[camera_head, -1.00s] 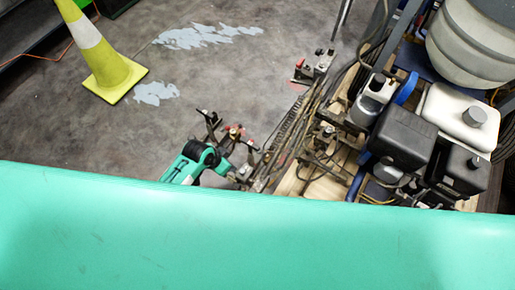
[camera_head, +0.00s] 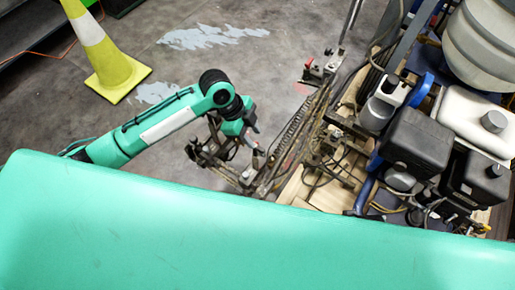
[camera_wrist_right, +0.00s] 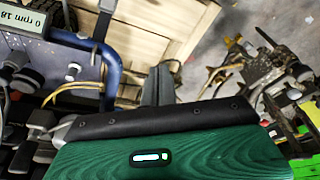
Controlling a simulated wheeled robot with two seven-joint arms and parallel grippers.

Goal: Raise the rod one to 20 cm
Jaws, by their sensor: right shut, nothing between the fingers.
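The line striper (camera_head: 420,140) stands at the right in the head view. Its spring-and-rod assembly (camera_head: 292,135) runs along its left side, with metal clamps and rods at the lower end. I cannot tell which of these is rod one. My left arm comes in from the left, and its gripper (camera_head: 250,122) is beside the lower end of this assembly. Its fingers are too small and dark to judge contact or opening. In the right wrist view my right gripper (camera_wrist_right: 158,84) is shut and empty, in front of wooden planks. Metal clamps and rods (camera_wrist_right: 270,80) show at its right.
The striper carries a black engine box (camera_head: 417,140), a white tank (camera_head: 470,118) and a large grey drum (camera_head: 490,45). A display (camera_wrist_right: 22,20) shows in the wrist view. A yellow cone (camera_head: 112,65) stands at the back left. The paint-marked floor between is clear.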

